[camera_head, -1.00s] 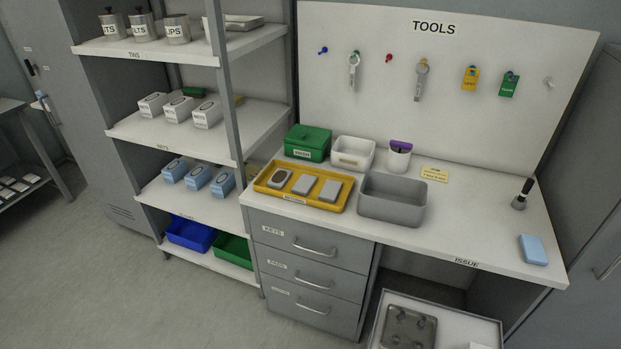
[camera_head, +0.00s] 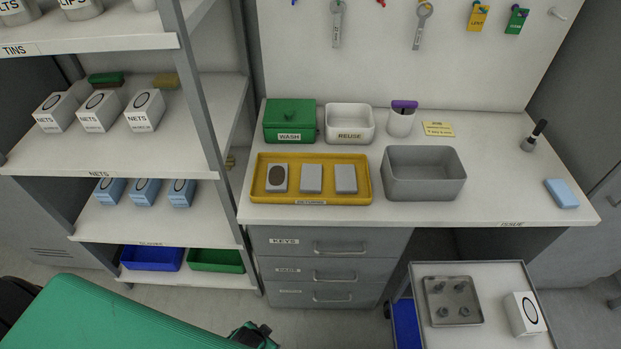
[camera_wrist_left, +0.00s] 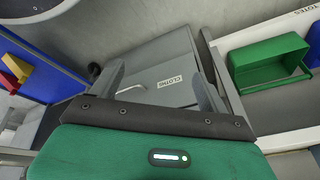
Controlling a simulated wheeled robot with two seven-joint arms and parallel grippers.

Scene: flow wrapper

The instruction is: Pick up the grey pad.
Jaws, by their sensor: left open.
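Three grey pads lie in a row in the yellow tray (camera_head: 312,198) on the worktop. The left pad (camera_head: 277,178) has a dark oval on top. The middle pad (camera_head: 311,178) and the right pad (camera_head: 345,179) look plain. My left gripper (camera_wrist_left: 162,80) is open and empty in the wrist view, in front of a grey drawer front (camera_wrist_left: 160,72) labelled CLOTHS. In the head view only my green left arm and a dark part at its end show at the lower left, below the worktop. My right gripper is out of view.
Behind the tray stand a green WASH box (camera_head: 290,122) and a white REUSE bin (camera_head: 350,123). A grey bin (camera_head: 423,174) stands right of the tray. Shelving with a post (camera_head: 200,95) borders the worktop at left. A trolley (camera_head: 490,290) stands at lower right. The worktop's right part is mostly clear.

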